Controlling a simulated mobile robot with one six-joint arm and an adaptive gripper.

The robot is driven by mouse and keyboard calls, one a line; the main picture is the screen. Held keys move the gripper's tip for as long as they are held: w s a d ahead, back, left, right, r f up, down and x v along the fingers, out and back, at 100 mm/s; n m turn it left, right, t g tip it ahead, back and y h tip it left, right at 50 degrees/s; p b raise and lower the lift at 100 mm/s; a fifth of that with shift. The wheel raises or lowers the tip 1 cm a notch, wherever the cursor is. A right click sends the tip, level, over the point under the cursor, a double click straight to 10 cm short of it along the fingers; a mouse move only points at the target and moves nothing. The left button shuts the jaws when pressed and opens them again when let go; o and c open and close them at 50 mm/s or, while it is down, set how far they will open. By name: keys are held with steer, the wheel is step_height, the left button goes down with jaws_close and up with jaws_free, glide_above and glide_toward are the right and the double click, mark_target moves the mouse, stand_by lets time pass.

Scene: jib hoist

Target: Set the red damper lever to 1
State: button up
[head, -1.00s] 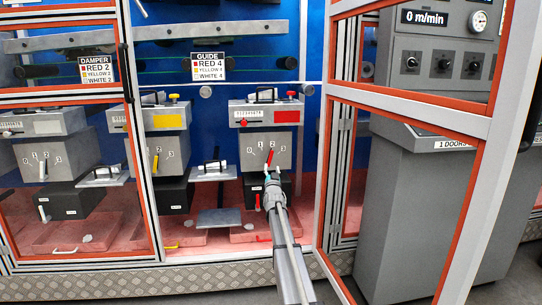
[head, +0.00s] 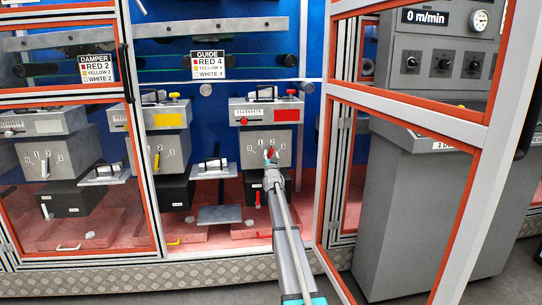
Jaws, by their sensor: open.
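The red damper lever (head: 268,153) is on the grey front of the red-marked unit (head: 283,142), at the centre right of the head view. Only a small red part of it shows, pointing up near the middle of its number scale. The fingers are open. I cannot tell whether the lever is between them or touching them. The gripper covers part of the scale, so the exact number at the lever is hard to read.
An open orange-edged door (head: 405,116) stands close to the right of my arm. The yellow-marked unit (head: 158,150) is to the left, with its own lever. A damper sign (head: 95,70) reads red 2. A grey console (head: 415,210) stands at right.

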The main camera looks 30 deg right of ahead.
jaws_close()
steer(key=shift+a, duration=0.1)
